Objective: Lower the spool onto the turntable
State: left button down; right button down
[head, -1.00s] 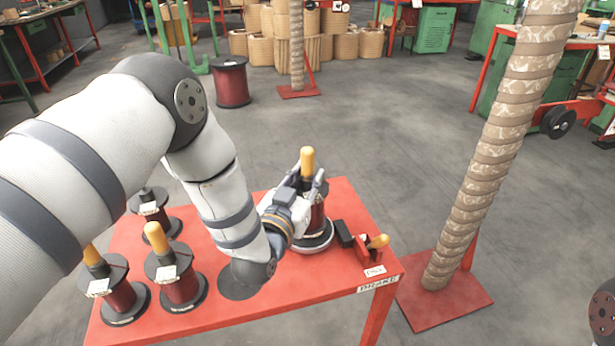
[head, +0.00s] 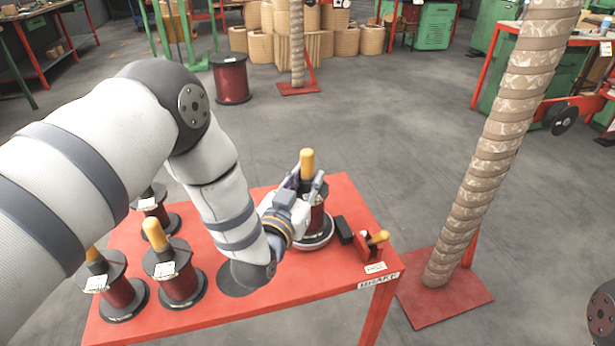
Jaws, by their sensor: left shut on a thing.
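My left gripper (head: 309,188) is shut on a spool (head: 317,216) with dark flanges, a dark red winding and a yellow handle on top. The spool stands upright over the turntable (head: 314,244), whose pale rim shows under the lower flange at the right part of the red table (head: 300,284). The spool's lower flange looks to be at the turntable, but I cannot tell whether they touch. The gripper and wrist hide the spool's left side. My right gripper is not in view.
Several other labelled spools (head: 180,282) stand at the table's left. A red brake block with a yellow handle (head: 379,237) sits right of the turntable, beside a black block (head: 343,230). A tall wrapped post (head: 490,170) stands on the floor at right.

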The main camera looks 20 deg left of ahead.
pick_arm(q)
jog(key=c, duration=1.2)
grip_release()
jog(key=shift+c, duration=0.2)
jog(key=shift+f, duration=0.1)
jog(key=shift+s, duration=0.45)
jog(key=s, duration=1.1)
jog(key=shift+a, duration=0.35)
jog(key=shift+s, duration=0.1)
